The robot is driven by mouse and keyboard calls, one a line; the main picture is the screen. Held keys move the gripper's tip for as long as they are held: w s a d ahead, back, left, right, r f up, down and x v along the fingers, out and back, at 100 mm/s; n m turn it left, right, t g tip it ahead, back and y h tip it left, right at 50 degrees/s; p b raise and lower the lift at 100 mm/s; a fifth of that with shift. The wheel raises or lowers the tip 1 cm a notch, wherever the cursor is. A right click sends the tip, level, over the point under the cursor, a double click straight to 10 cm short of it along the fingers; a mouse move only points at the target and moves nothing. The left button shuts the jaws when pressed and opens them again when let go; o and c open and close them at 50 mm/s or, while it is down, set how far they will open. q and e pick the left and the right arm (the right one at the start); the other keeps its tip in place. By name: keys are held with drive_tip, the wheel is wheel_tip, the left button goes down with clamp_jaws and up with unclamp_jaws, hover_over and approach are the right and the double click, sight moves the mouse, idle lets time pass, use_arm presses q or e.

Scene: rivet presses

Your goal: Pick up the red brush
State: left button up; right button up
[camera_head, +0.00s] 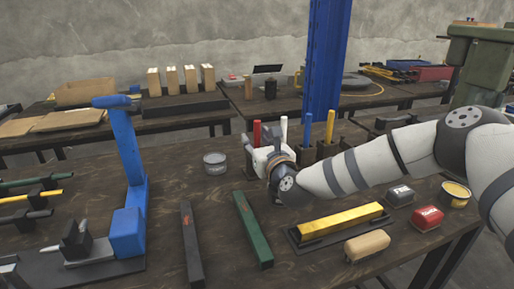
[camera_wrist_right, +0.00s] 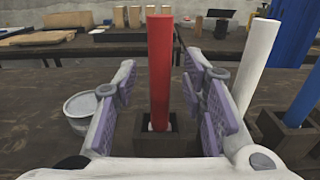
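The red brush (camera_wrist_right: 160,65) shows as an upright red rod standing in a small dark square holder (camera_wrist_right: 165,142) in the right wrist view. Its top also shows in the head view (camera_head: 257,132), behind my right gripper (camera_head: 268,160). In the wrist view, the fingers of my right gripper (camera_wrist_right: 163,92) are open, one on each side of the rod, with gaps between the pads and the rod. The lower end of the rod is hidden in the holder. My left gripper is in neither view.
A white rod (camera_wrist_right: 256,62) and a blue rod (camera_wrist_right: 312,92) stand in holders to the right of the red one. A grey tin (camera_head: 215,163) stands to the left. A green bar (camera_head: 252,228) and a yellow bar (camera_head: 340,221) lie nearer.

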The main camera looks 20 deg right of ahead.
sight(257, 121)
clamp_jaws()
drive_tip(key=shift+r, duration=0.15)
wheel_tip(257, 121, up, 10)
drive_tip(key=shift+f, duration=0.1)
